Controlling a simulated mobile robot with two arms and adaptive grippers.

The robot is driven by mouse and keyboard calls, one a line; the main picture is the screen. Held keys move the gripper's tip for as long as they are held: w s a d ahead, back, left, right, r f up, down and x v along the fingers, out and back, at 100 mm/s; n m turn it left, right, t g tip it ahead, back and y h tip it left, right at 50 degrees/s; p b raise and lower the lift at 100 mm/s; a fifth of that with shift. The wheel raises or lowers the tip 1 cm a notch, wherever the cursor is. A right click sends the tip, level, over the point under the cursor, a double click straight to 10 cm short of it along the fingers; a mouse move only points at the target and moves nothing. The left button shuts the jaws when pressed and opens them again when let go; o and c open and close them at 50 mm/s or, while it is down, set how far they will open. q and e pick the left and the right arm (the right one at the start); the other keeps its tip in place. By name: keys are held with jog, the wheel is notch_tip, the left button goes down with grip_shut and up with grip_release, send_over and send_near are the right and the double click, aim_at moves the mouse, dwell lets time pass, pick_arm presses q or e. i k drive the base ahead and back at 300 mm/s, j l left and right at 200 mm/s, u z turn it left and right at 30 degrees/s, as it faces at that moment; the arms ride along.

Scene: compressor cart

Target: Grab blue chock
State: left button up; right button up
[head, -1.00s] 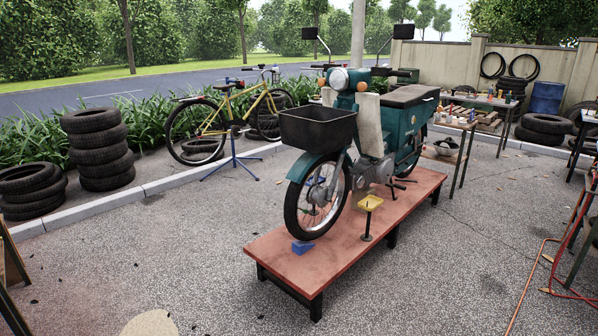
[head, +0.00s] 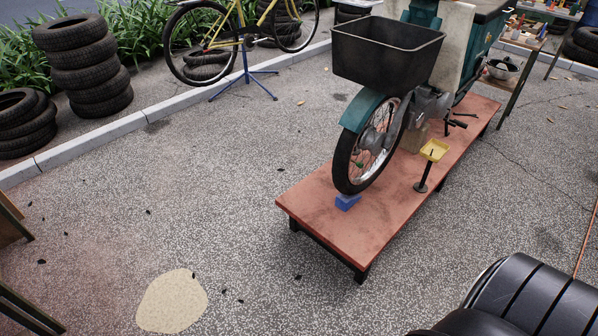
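The blue chock (head: 347,202) is a small wedge on the red-brown platform (head: 318,215), at the foot of the moped's front wheel (head: 368,145) near the platform's front end. The wheel stands upright just behind it and appears to touch it.
The moped's black basket (head: 385,55) hangs above. A pale patch (head: 172,302) lies on the ground. Tire stacks (head: 85,65) stand at left. Paving left of the platform is mostly clear.

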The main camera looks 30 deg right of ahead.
aim_at(345, 203)
jog(key=i+j+z, duration=0.2)
jog(key=i, duration=0.35)
jog(key=i+z, duration=0.25)
jog(key=i, duration=0.25)
jog(key=i+j+z, duration=0.2)
jog(key=i, duration=0.3)
jog(key=j, duration=0.1)
